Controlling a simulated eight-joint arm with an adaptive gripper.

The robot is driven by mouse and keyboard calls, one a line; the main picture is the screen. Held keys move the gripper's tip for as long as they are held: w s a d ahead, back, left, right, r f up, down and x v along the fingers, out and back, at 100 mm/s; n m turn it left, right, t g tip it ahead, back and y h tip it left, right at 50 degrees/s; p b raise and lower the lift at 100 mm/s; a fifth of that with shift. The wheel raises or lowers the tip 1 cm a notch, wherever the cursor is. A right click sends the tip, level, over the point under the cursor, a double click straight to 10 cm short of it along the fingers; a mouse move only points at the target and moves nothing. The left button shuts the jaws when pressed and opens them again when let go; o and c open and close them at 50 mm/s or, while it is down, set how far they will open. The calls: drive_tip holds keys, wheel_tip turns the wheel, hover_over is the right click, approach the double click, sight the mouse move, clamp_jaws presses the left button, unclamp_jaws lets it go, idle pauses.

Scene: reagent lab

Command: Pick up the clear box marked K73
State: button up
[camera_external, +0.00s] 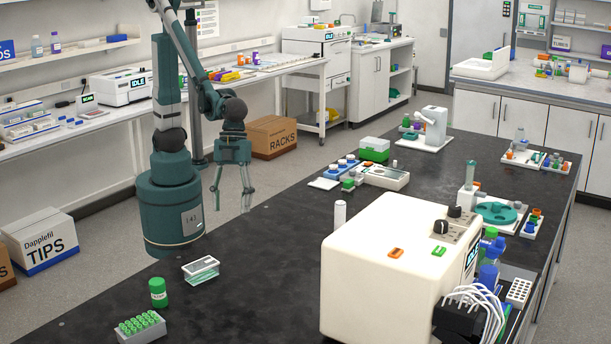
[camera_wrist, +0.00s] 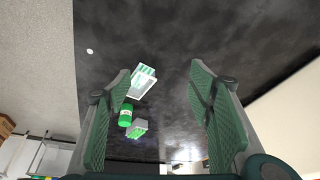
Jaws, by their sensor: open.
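A clear box (camera_external: 201,269) with a pale lid lies on the dark bench, near its left edge and in front of my arm's base. Its marking is too small to read. It also shows in the wrist view (camera_wrist: 143,82), between the fingers and closer to the left one, with green showing through it. My gripper (camera_external: 231,208) hangs above the bench, fingers down, open and empty. It is behind and slightly right of the box in the external view, apart from it. In the wrist view both green finger pads (camera_wrist: 160,85) stand wide apart.
A green-capped bottle (camera_external: 158,293) and a grey rack of green-topped tubes (camera_external: 140,328) stand close to the box. A white cylinder (camera_external: 340,215) and a large cream machine (camera_external: 390,270) stand to the right. The bench between box and machine is clear.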

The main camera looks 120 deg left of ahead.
sight(201, 264)
drive_tip(key=d+f+m+g+p, duration=0.1)
drive_tip(key=d+f+m, duration=0.1)
drive_tip(key=d, duration=0.2)
drive_tip(key=w+d+f+m+p, duration=0.1)
drive_tip(key=d+f+m, duration=0.1)
drive_tip(key=d, duration=0.2)
drive_tip(key=d+f+m+g+p, duration=0.1)
drive_tip(key=d+f+m+p, duration=0.1)
drive_tip(key=d, duration=0.2)
drive_tip(key=shift+w+d+f+g+h, duration=0.15)
drive_tip(key=shift+w+d+g+h, duration=0.15)
drive_tip(key=shift+w, duration=0.05)
drive_tip(key=shift+d+f, duration=0.35)
drive_tip(key=shift+d, duration=0.1)
drive_tip(key=shift+d+m, duration=0.1)
drive_tip(key=shift+m, duration=0.2)
drive_tip(key=shift+s+f, duration=0.1)
drive_tip(key=shift+f, duration=0.1)
drive_tip(key=shift+x, duration=1.15)
drive_tip(key=shift+b+x, duration=0.35)
drive_tip(key=shift+x, duration=2.25)
drive_tip(key=shift+d, duration=0.15)
drive_tip(key=shift+f+b, duration=0.2)
drive_tip(key=shift+b, duration=0.2)
